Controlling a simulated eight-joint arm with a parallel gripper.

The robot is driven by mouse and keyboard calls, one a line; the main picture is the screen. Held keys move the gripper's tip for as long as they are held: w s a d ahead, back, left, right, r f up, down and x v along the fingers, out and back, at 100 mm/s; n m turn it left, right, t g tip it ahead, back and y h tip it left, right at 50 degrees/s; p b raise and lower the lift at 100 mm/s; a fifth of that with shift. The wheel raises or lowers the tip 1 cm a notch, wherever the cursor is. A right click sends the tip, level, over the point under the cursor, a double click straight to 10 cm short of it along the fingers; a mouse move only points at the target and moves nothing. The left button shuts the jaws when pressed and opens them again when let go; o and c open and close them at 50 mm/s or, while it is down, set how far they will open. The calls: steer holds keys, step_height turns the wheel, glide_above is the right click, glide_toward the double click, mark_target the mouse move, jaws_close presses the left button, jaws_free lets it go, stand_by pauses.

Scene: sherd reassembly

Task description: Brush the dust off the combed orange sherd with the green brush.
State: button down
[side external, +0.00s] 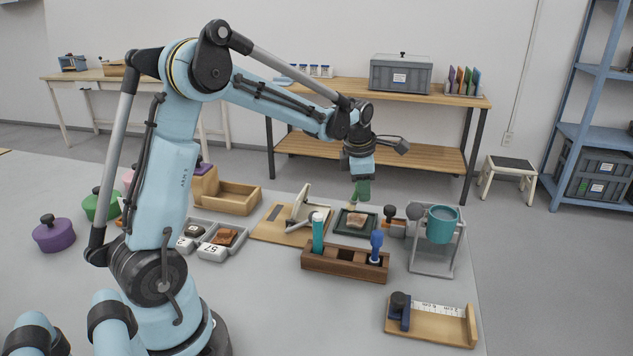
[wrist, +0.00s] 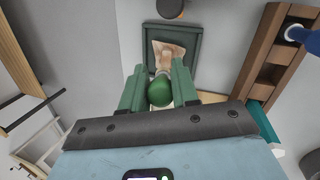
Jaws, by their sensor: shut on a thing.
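My gripper (side external: 362,188) is shut on the green brush, above a dark green tray. In the wrist view the round green end of the brush (wrist: 160,92) sits between the two green fingers, with its pale bristles pointing toward the tray (wrist: 198,46). A pale orange-tan sherd (wrist: 168,54) lies in that tray; the bristles cover part of it. The sherd also shows in the side view (side external: 356,221). Whether the bristles touch it, and its combing and dust, I cannot tell.
A wooden rack (side external: 345,262) with a teal and a blue tool stands in front of the tray. A teal pot (side external: 442,224) on a grey stand is to the right. A wooden board with a white frame (side external: 290,222) is left. Another brown sherd (side external: 224,237) lies in a numbered tray.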

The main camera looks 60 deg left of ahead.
steer(key=shift+f, duration=0.75)
steer(key=shift+w, duration=0.1)
steer(key=shift+w+d+r, duration=0.1)
steer(key=shift+w+d, duration=1.1)
steer(key=shift+d, duration=0.05)
steer(key=shift+s+a, duration=1.25)
steer(key=shift+w+d, duration=1.25)
steer(key=shift+s+a+f, duration=0.2)
steer(key=shift+s+a, duration=1.05)
steer(key=shift+s, duration=0.05)
steer(key=shift+w+d, duration=1.3)
steer(key=shift+r, duration=0.1)
